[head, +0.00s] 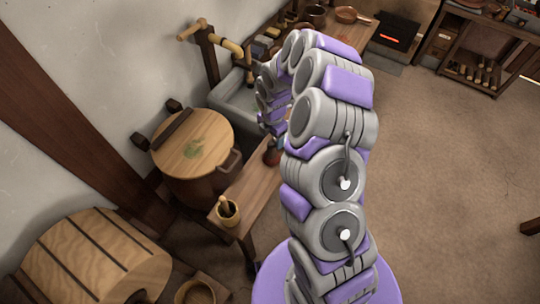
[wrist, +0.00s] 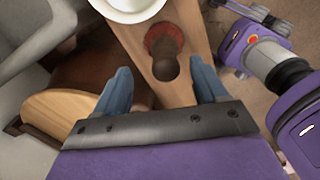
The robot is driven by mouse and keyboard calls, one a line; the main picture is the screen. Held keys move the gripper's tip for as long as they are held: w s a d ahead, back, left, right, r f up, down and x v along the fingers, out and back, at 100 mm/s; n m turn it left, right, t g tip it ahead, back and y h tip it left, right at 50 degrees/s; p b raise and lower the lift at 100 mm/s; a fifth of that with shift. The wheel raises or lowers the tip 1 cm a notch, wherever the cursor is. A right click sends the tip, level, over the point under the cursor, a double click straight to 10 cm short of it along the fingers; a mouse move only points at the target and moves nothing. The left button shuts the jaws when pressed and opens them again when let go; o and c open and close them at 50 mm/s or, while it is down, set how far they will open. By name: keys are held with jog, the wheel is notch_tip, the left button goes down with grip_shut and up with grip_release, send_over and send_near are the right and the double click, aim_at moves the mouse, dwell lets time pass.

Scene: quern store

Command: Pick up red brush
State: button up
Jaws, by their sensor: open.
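The red brush (wrist: 165,42) stands on a wooden bench (wrist: 133,40), with a red round rim and a dark brown round part toward me. In the wrist view my gripper (wrist: 162,84) is open, with its two blue fingers apart and the brush just beyond and between their tips, not held. In the head view a small dark reddish thing, likely the brush (head: 271,157), shows on the bench (head: 248,185) beside my arm, partly hidden by it. My fingers are hard to make out in the head view.
A white bowl (wrist: 130,6) sits close beyond the brush. A lidded wooden tub (head: 192,142) stands left of the bench. A mortar with pestle (head: 228,212) stands on the bench's near end. A stone sink (head: 232,97) is behind. Open floor (head: 440,170) lies to the right.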

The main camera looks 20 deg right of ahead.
aim_at(270, 149)
jog(key=shift+d+f, duration=0.4)
jog(key=shift+f, duration=0.25)
jog(key=shift+s+f, duration=0.15)
jog(key=shift+f, duration=0.15)
jog(key=f, duration=0.1)
jog(key=a+f+b, duration=0.1)
jog(key=f, duration=0.1)
jog(key=shift+s+a+f, duration=0.25)
jog(key=shift+s, duration=0.1)
jog(key=shift+a+f, duration=0.15)
jog(key=shift+f, duration=0.25)
jog(key=shift+d, duration=0.3)
jog(key=shift+c, duration=0.2)
jog(key=shift+d, duration=0.2)
jog(key=c, duration=0.3)
jog(key=shift+a, duration=0.35)
jog(key=c, duration=0.9)
jog(key=shift+o, duration=0.2)
jog(key=shift+d, duration=0.15)
jog(key=shift+r, duration=0.1)
